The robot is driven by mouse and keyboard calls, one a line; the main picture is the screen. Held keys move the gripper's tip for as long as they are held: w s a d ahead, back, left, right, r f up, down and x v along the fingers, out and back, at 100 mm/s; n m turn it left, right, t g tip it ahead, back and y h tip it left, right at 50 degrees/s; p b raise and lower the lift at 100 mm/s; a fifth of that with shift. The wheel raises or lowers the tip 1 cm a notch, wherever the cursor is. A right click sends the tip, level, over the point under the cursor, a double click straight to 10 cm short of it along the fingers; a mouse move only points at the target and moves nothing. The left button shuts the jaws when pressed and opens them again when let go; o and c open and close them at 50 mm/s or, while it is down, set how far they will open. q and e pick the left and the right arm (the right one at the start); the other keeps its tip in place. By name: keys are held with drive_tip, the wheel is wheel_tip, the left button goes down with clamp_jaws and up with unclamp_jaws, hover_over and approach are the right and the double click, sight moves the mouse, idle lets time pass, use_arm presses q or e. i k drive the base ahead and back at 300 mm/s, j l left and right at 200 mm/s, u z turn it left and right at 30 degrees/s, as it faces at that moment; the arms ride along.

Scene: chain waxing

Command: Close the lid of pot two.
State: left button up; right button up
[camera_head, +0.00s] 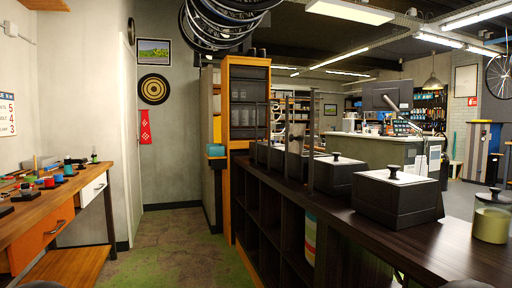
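Several dark box-shaped pots with pale lids and black knobs stand in a row on the long dark counter. The nearest pot (398,203) has its lid (397,176) lying flat on top. The pot behind it (335,177) also has its lid (336,161) on. Farther pots (291,164) are partly hidden by thin upright dark posts, and I cannot tell how their lids sit. No marking shows which one is pot two. Neither of my grippers can be made out in this view.
The dark counter (440,248) runs from the lower right into the distance, with open shelves below. A glass jar (491,220) with yellowish contents stands at its right. A wooden workbench (50,205) is at left. The floor aisle (170,240) between is clear.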

sight(296, 140)
drive_tip(key=i+j+z, duration=0.2)
drive_tip(key=i, duration=0.3)
drive_tip(key=i+j+z, duration=0.2)
drive_tip(key=i, duration=0.3)
